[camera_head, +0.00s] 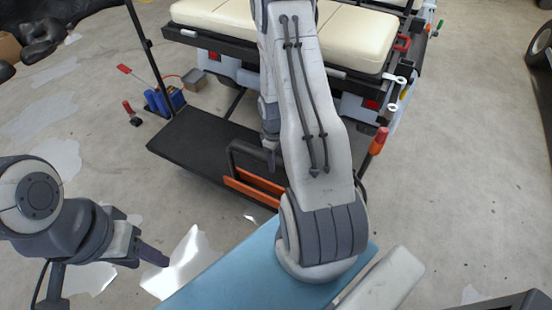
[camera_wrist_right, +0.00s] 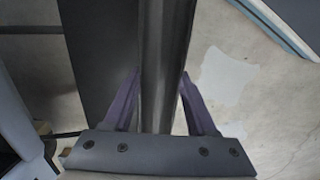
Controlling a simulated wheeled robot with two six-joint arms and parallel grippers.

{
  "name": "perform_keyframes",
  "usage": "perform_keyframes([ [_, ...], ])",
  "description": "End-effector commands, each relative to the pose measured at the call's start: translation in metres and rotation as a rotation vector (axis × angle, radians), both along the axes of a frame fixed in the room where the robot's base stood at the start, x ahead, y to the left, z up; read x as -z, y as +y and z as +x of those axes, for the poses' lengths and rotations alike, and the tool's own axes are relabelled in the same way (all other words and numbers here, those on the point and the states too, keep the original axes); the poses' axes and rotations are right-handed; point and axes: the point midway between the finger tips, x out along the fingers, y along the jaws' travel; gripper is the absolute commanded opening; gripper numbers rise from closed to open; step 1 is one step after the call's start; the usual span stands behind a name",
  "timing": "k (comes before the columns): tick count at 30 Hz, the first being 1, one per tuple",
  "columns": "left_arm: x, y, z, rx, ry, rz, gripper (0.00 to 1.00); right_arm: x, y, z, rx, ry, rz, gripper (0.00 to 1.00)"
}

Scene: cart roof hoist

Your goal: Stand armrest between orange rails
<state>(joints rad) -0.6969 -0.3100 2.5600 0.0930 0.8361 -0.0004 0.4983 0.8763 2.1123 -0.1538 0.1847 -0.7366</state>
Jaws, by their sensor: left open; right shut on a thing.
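The armrest (camera_head: 232,155) is a dark loop-shaped frame, seen upright over the right end of the black platform. The orange rails (camera_head: 250,192) lie at that end, beside the armrest's lower part. I cannot tell whether the armrest touches the platform or sits between the rails. My right gripper (camera_head: 271,158) is shut on the armrest, partly hidden by my arm. In the right wrist view its two purple fingers (camera_wrist_right: 158,88) close around a dark upright bar of the armrest (camera_wrist_right: 165,45). My left gripper (camera_head: 150,255) is open and empty at lower left, well away from the armrest.
The black platform (camera_head: 195,140) carries the rails. Behind it stands a cart with cream seats (camera_head: 350,38). Blue items (camera_head: 165,100) and a red-handled tool (camera_head: 131,112) are at its left. A blue surface (camera_head: 235,275) is in front.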

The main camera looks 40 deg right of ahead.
Motion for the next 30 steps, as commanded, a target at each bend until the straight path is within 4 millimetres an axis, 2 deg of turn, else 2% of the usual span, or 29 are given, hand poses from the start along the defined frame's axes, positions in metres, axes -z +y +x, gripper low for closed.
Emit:
perform_keyframes([
  [14,0.001,0.000,0.000,0.000,0.000,0.000,0.50,0.005,0.000,0.000,0.001,-0.001,-0.001,0.00],
  [15,0.001,0.000,0.000,0.000,0.000,0.000,0.50,0.005,0.000,0.000,0.001,-0.001,-0.001,0.65],
  [17,0.002,0.000,0.000,0.000,0.000,0.000,0.50,0.005,0.000,0.000,0.001,-0.001,-0.001,0.88],
  [18,0.002,0.000,0.000,0.000,0.000,0.000,0.50,0.005,0.000,0.000,0.001,-0.001,-0.001,0.92],
  [26,0.001,0.000,0.000,0.000,0.000,0.000,0.50,0.004,0.000,0.000,0.001,0.000,0.001,0.92],
  [30,-0.003,0.000,0.000,0.000,0.000,0.000,0.50,-0.006,0.000,0.001,0.001,-0.001,-0.001,0.92],
])
